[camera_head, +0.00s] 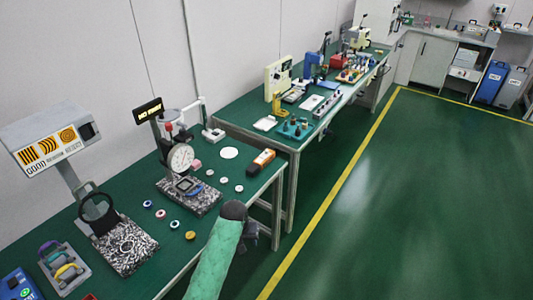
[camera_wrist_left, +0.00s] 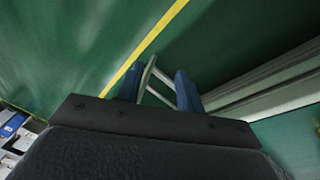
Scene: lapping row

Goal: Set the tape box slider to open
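I cannot make out for certain which thing is the tape box, and no slider shows clearly. A grey holder (camera_head: 64,267) with coloured curved pieces stands at the lower left of the near bench in the head view. A blue box (camera_head: 17,285) is cut off at the corner. My left gripper (camera_head: 251,238) is off the bench's right edge in the head view, partly hidden by my green-sleeved arm. In the left wrist view, the blue fingers of my left gripper (camera_wrist_left: 158,82) are apart with nothing held between them. My right gripper is not in view.
The near green bench (camera_head: 150,245) holds a dial gauge (camera_head: 180,158) on a speckled base, a ring magnifier (camera_head: 98,210), small discs and an orange-black tool (camera_head: 261,162). A second bench (camera_head: 235,115) stands behind. The green floor (camera_head: 420,200) at right is clear.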

